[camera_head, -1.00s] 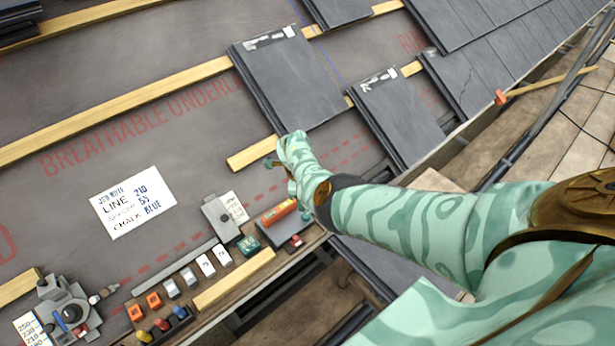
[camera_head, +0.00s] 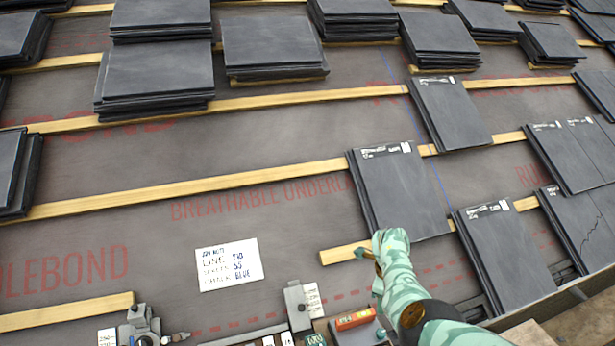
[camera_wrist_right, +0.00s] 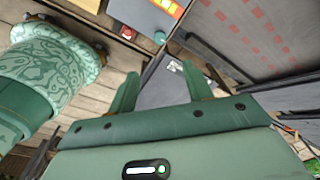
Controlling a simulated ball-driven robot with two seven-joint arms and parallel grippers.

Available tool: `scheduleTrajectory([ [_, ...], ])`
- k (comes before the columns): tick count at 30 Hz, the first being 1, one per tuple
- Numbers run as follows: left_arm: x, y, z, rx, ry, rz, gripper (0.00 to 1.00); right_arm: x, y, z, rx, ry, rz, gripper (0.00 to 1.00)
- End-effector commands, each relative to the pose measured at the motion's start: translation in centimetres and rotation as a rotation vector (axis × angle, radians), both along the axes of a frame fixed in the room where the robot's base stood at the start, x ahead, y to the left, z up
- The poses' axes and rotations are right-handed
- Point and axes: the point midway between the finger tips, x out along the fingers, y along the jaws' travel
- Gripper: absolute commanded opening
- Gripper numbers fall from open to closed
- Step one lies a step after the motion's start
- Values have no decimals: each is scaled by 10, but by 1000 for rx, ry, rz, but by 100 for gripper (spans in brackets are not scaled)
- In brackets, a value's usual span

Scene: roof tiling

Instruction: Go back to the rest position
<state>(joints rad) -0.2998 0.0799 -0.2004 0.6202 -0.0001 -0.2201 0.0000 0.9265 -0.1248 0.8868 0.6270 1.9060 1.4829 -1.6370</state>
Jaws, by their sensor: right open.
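My right arm, in a mint-green patterned sleeve, comes in from the lower right in the head view. Its gripper (camera_head: 366,256) is over the right end of a short wooden batten, just below a large grey slate (camera_head: 402,190). In the right wrist view the gripper (camera_wrist_right: 160,72) has its two green fingers apart, with nothing between them. A dark grey flat surface shows beyond the fingers. My left gripper is not in the head view.
A white note (camera_head: 230,264) lies on the grey underlay. An orange block (camera_head: 355,319) and a grey metal tool (camera_head: 298,305) sit near the lower edge. Slate stacks (camera_head: 160,75) stand along the upper battens. Another slate (camera_head: 505,252) lies right of the gripper.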

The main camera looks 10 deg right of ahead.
Motion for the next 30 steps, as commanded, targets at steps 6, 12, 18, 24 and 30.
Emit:
scheduleTrajectory([
  [6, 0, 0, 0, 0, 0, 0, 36, 27, -55, 17, -303, -170, -121, 50],
  [12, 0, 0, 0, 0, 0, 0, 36, 88, -97, 65, -994, -583, 485, 50],
  [18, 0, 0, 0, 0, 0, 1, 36, 22, 3, -64, -928, -553, 1388, 50],
  [24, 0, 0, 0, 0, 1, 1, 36, -115, 49, -180, -676, -330, 1925, 50],
  [30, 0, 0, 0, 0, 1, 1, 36, -283, 65, -255, -408, -83, 2338, 50],
])
